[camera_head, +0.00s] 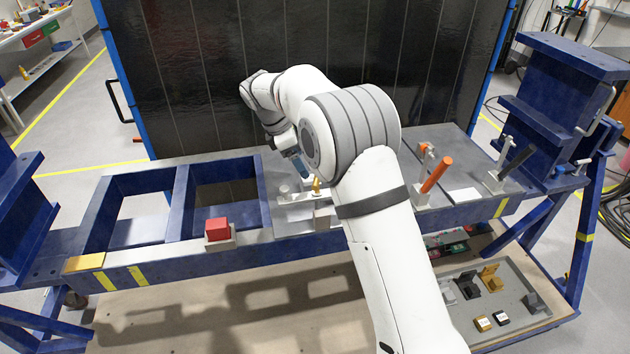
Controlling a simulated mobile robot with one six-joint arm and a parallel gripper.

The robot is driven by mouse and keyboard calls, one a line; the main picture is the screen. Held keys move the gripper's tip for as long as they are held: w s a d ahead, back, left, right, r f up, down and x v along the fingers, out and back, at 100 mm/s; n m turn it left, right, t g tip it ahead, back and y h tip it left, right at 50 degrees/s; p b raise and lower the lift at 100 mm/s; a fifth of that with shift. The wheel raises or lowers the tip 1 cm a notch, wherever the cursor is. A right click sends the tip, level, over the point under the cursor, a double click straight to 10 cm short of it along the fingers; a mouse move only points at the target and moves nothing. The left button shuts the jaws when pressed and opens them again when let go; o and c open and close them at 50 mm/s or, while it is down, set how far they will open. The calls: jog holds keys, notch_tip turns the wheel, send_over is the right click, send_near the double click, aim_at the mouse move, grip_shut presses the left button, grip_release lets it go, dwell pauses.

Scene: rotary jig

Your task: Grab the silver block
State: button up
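My arm reaches over the blue jig frame, its wrist bent down above the middle of the grey fixture plate. My gripper (297,160) is small and partly hidden by my forearm; its fingers cannot be made out. A small light-grey piece (283,190) stands on the plate just below it, beside a brass-coloured pin (316,186). Another silver-grey block (447,291) lies at the left of the grey tray (520,280) at lower right, partly hidden by my arm. I cannot tell which of these is the silver block.
Toggle clamps with an orange handle (436,175) and a black handle (519,158) stand right of my arm. The tray also holds black and gold blocks. A dark panel (200,70) rises behind the frame.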

aim_at(310, 185)
jog(key=p+x, duration=0.2)
jog(key=x, duration=0.5)
jog(key=shift+d+f+p, duration=0.15)
jog(key=shift+f+p, duration=0.05)
jog(key=shift+p, duration=0.1)
jog(key=shift+w+f, duration=0.1)
jog(key=shift+f, duration=0.2)
jog(key=shift+c, duration=0.4)
jog(key=c, duration=1.2)
jog(key=shift+r, duration=0.1)
jog(key=shift+c, duration=0.3)
jog(key=shift+r, duration=0.1)
